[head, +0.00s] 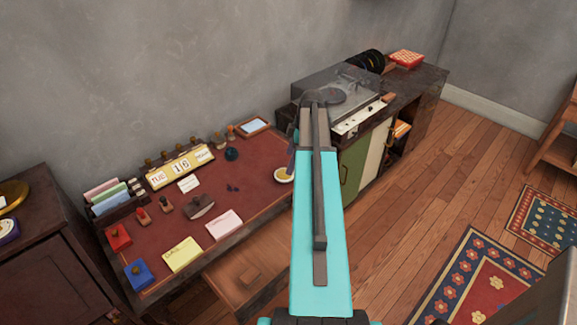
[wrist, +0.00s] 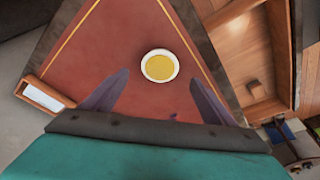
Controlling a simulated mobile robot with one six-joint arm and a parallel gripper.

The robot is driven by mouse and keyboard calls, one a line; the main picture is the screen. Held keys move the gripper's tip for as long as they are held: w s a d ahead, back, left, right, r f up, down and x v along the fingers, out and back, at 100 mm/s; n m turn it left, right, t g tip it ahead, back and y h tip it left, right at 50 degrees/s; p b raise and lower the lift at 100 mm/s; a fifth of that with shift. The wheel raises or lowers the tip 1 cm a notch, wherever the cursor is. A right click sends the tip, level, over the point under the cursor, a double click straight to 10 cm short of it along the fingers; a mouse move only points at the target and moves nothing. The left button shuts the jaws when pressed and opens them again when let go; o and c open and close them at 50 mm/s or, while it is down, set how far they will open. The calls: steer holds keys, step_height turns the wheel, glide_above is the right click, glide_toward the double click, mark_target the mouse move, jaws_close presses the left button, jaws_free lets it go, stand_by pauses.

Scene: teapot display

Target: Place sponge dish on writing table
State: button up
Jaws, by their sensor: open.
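The sponge dish (head: 284,175), a small round white dish with a yellow sponge in it, rests on the red top of the writing table (head: 150,245) near its right front edge. In the wrist view the sponge dish (wrist: 160,66) sits on the red writing table surface (wrist: 110,50), just ahead of and between my finger tips. My gripper (wrist: 152,80) is open and empty, with its dark fingers apart. The fingers do not appear to touch the dish. In the head view my arm hides most of the gripper.
Stamps, note pads, a calendar block (head: 180,165) and a letter rack (head: 112,198) stand on the table's left and back. A record player (head: 335,95) stands on the cabinet to the right. An open drawer (head: 255,272) juts out in front. Wooden floor lies at right.

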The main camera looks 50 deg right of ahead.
steer(key=shift+b+v, duration=0.55)
steer(key=shift+v, duration=2.05)
